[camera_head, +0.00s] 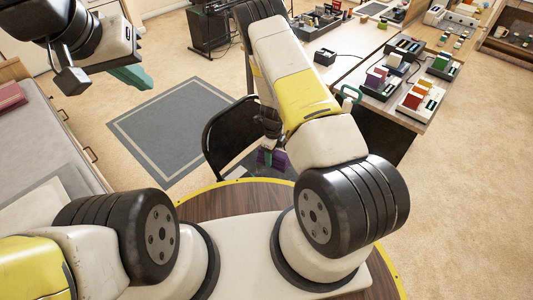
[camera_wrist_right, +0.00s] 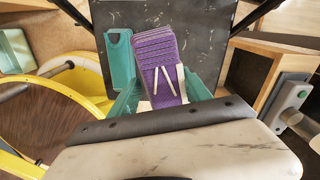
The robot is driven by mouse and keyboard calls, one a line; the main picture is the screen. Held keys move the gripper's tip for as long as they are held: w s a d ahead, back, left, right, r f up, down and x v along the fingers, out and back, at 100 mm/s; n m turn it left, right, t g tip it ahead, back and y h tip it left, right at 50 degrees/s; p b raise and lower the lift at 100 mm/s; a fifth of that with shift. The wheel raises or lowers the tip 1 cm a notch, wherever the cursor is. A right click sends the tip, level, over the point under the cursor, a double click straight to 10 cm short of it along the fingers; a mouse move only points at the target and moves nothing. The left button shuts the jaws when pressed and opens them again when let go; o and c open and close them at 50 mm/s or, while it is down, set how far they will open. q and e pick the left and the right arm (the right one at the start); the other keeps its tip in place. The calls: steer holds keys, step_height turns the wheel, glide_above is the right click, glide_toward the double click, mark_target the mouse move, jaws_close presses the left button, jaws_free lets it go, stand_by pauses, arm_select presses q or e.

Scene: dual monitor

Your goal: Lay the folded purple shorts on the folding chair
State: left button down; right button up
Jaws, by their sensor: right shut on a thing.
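The folded purple shorts (camera_head: 279,160) are in my right gripper (camera_head: 268,152), over the black folding chair (camera_head: 224,126) in the head view. In the right wrist view the shorts (camera_wrist_right: 156,48) show as a ribbed purple stack with two white strips, between the teal fingers of my right gripper (camera_wrist_right: 162,92). The dark chair seat (camera_wrist_right: 213,32) is behind them; whether they touch it I cannot tell. My left gripper (camera_head: 130,77) is raised at the upper left, away from the chair; its jaw gap is unclear.
A flat teal piece (camera_wrist_right: 120,58) lies beside the shorts in the wrist view. A desk (camera_head: 350,62) with trays of coloured blocks stands right of the chair. A grey mat (camera_head: 165,125) lies on open floor to the left. A drawer cabinet (camera_head: 60,130) is at the far left.

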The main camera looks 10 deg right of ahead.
mark_target(274, 174)
steer(key=f+m, duration=0.1)
steer(key=d+f+m, duration=0.1)
steer(key=f, duration=0.1)
steer(key=shift+s+f+m, duration=0.15)
steer(key=shift+f+m, duration=0.1)
steer(key=shift+m, duration=0.05)
step_height(274, 174, down, 6)
steer(key=shift+r, duration=0.15)
steer(key=shift+f, duration=2.05)
steer(key=shift+f, duration=0.15)
steer(key=o, duration=1.5)
